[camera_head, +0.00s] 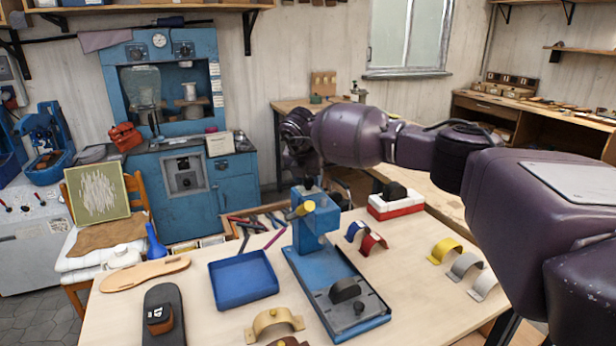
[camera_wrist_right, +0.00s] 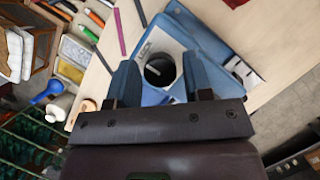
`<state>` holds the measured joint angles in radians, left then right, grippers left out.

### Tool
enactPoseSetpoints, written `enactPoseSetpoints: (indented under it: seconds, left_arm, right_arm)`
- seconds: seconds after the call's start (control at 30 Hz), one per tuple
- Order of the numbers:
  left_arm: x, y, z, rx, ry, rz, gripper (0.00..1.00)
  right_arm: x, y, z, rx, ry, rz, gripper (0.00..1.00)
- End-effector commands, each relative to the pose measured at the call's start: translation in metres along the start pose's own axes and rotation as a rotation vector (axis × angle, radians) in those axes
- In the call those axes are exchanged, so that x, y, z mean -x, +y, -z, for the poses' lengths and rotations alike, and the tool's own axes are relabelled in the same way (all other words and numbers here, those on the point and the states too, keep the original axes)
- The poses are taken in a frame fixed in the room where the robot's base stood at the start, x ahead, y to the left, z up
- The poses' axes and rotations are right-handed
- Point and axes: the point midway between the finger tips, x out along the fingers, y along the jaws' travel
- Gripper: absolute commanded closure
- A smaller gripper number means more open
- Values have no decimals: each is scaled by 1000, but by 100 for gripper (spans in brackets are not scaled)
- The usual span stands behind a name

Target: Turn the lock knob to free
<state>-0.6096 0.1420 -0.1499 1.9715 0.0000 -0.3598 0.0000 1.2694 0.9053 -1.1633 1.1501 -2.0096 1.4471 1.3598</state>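A blue press (camera_head: 317,222) stands on the worktable, with a blue bed reaching toward the front. A dark knob (camera_head: 308,184) sits on top of its head. In the right wrist view the round black knob (camera_wrist_right: 160,69) with a pale mark shows between my fingers. My right gripper (camera_wrist_right: 162,76) is open, one finger on each side of the knob, with gaps showing. In the head view the right wrist hangs over the press, and its fingers are hard to make out. A yellow part (camera_head: 299,210) sticks out from the press head. My left gripper is not in view.
A blue tray (camera_head: 243,279) lies left of the press, with a sandal sole (camera_head: 145,273) and a blue bottle (camera_head: 155,242) farther left. Coloured straps (camera_head: 373,243), a red-and-white box (camera_head: 396,207) and several arched pieces (camera_head: 444,250) lie to the right.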

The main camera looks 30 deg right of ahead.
Motion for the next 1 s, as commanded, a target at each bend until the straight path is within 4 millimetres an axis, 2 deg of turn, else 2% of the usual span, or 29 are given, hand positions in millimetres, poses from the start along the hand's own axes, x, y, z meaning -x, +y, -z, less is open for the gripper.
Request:
enactPoseSetpoints:
  seconds: [0.03, 0.2, 0.23, 0.63, 1.0]
  left_arm:
    - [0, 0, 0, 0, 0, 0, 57]
    - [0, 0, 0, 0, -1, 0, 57]
    - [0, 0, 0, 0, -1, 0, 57]
    - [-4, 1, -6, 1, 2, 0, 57]
    - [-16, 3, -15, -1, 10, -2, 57]
  right_arm:
    - [0, 0, 0, 0, 0, 0, 62]
    - [0, 0, 0, 0, 0, 0, 88]
    - [0, 0, 0, 0, 0, 0, 90]
    - [-1, -1, 0, 81, 0, -34, 90]
    - [-2, -2, 0, 362, 0, -151, 90]
